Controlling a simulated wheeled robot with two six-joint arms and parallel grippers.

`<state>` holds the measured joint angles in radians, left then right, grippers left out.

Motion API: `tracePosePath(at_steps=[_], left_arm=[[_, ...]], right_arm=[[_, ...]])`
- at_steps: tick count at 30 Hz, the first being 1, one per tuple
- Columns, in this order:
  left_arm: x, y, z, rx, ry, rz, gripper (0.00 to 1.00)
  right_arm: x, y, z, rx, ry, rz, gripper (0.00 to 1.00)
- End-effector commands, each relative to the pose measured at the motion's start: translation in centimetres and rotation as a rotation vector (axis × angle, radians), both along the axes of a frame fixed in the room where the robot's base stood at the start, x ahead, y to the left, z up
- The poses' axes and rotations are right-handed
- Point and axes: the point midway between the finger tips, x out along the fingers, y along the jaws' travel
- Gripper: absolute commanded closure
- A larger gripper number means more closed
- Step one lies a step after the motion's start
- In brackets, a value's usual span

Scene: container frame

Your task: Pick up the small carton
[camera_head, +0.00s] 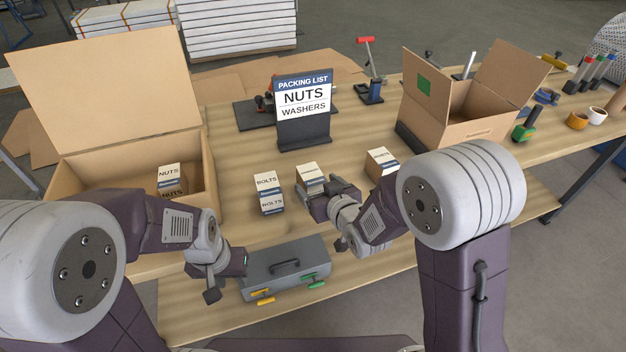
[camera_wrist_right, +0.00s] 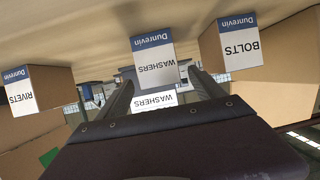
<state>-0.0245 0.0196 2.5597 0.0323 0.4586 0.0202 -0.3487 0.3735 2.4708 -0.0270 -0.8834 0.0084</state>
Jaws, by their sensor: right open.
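Several small cartons stand on the table. The washers carton (camera_head: 311,178) is at the middle, just beyond my right gripper (camera_head: 329,194). In the right wrist view, the washers carton (camera_wrist_right: 154,62) shows upside down ahead, between the lines of the two open fingers, and the jaws are empty. The bolts carton (camera_head: 268,192) stands to its left and the rivets carton (camera_head: 381,162) to its right. Nuts cartons (camera_head: 168,175) are in the large open box (camera_head: 120,166) at left. My left gripper (camera_head: 226,277) looks open and empty beside the grey toolbox (camera_head: 287,268).
A packing list sign (camera_head: 304,104) naming nuts and washers stands behind the cartons. Another open box (camera_head: 470,128) with a green patch is at right. A red-handled tool (camera_head: 368,75) is at the back. Bare tabletop lies between the cartons and the toolbox.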

Motion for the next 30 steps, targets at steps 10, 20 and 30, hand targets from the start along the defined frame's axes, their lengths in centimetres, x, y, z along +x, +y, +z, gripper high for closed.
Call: tracePosePath(at_steps=[10, 20, 30], left_arm=[[0.0, 0.0, 0.0, 0.0, 0.0, 0.0, 0.64], [0.0, 0.0, 0.2, 0.0, 0.0, 0.0, 0.64], [0.0, 0.0, 0.2, 0.0, 0.0, 0.0, 0.64]], right_arm=[[3.0, 1.2, -1.4, 0.0, 0.002, -0.001, 0.22], [7.1, 2.9, -3.2, -0.001, 0.003, -0.001, 0.22], [7.3, 3.0, -3.2, -0.001, 0.003, -0.001, 0.52]])
